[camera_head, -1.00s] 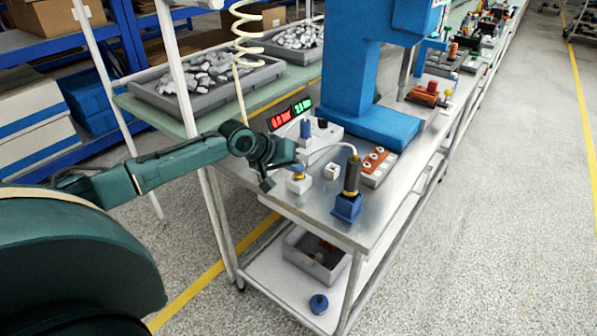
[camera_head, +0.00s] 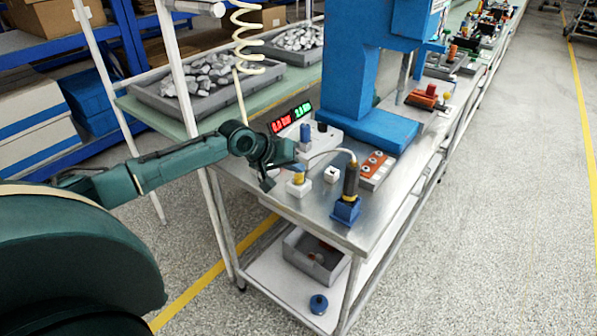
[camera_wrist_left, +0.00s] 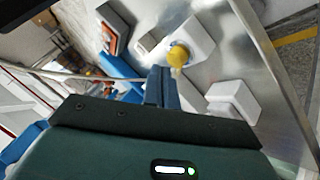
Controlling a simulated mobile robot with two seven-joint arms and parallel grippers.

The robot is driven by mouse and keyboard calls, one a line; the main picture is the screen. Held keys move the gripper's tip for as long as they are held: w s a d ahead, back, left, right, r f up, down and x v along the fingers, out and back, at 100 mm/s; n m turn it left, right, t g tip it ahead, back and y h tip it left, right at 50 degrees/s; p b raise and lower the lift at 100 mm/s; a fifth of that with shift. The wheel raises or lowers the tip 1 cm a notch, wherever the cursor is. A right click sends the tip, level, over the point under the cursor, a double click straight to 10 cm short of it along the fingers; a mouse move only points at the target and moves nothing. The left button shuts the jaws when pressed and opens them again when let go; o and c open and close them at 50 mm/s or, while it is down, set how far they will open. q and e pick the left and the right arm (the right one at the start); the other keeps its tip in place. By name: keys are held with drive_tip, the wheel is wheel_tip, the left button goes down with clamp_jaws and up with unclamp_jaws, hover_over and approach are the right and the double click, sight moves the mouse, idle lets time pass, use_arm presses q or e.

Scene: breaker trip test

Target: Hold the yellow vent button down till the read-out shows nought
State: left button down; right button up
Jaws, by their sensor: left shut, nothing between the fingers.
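The yellow vent button (camera_head: 299,178) stands on a small white box (camera_head: 298,188) near the left edge of the metal bench. It also shows in the left wrist view (camera_wrist_left: 178,56). My left gripper (camera_head: 296,169) is shut and empty, its fingertips right at the button's top. In the left wrist view the blue-grey fingers (camera_wrist_left: 162,72) are together and end beside the button; I cannot tell whether they press it.
A white box with knobs (camera_head: 322,136) stands behind the button. A small white cube (camera_head: 331,174) and a dark cylinder in a blue base (camera_head: 347,208) stand to its right. A blue press column (camera_head: 349,70) rises behind. A coiled hose (camera_head: 247,45) hangs above the arm.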

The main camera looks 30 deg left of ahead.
sight(295, 178)
use_arm(q)
drive_tip(key=shift+r, duration=0.2)
wheel_tip(295, 178, up, 3)
drive_tip(key=p, duration=0.3)
drive_tip(key=shift+r+p, duration=0.6)
drive_tip(key=shift+r, duration=0.35)
